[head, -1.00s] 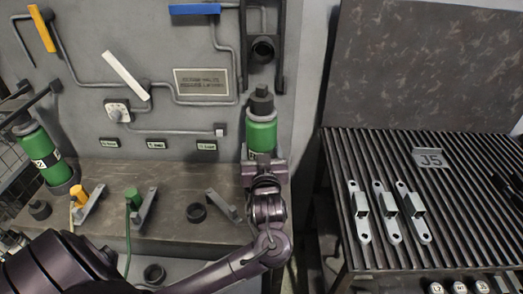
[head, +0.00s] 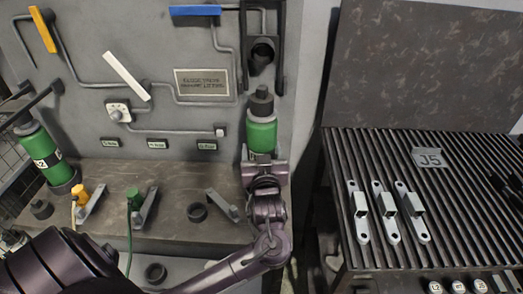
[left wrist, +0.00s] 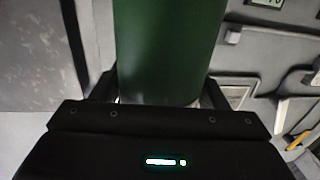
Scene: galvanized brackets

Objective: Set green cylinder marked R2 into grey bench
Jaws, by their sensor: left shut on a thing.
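A green cylinder (head: 262,136) with a dark cap stands upright in my left gripper (head: 264,166), which is shut on it. Only the edge of a label shows, so its marking cannot be read. Its lower end is hidden by the gripper. It is in front of the right end of the grey bench (head: 175,178), below a dark upright bracket (head: 279,45) with a round fitting. I cannot tell whether it touches the bench. The left wrist view shows the green body (left wrist: 165,45) between the fingers. My right gripper is not in view.
Another green cylinder (head: 35,143) with a label stands at the bench's left. At right, a slatted table (head: 465,220) carries several metal brackets and a J5 plate (head: 429,158).

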